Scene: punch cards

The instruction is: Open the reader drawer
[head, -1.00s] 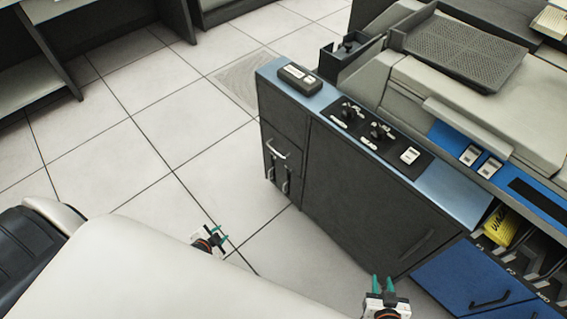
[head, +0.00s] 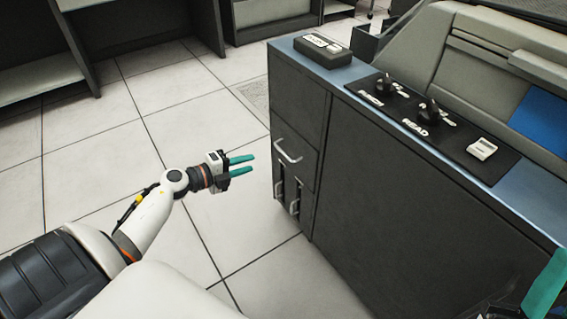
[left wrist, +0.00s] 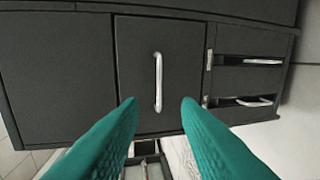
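The reader drawer (head: 291,140) is the dark upper front on the narrow end of the dark cabinet, with a silver bar handle (head: 288,152). It looks flush with the cabinet. My left gripper (head: 254,164) is open and empty, left of the handle and apart from it, its teal fingers pointing toward the cabinet end. In the left wrist view, the drawer front (left wrist: 135,60) and its handle (left wrist: 158,82) appear ahead, between and beyond the two spread fingers (left wrist: 160,103). One teal finger of my right gripper (head: 545,285) shows at the lower right; the rest is hidden.
Below the drawer are two narrow slots with silver handles (head: 294,190). The cabinet's blue top carries a dark box (head: 312,50) and a black panel with knobs (head: 430,118). Tiled floor (head: 215,115) left of the cabinet is clear. Dark desks (head: 150,20) stand behind.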

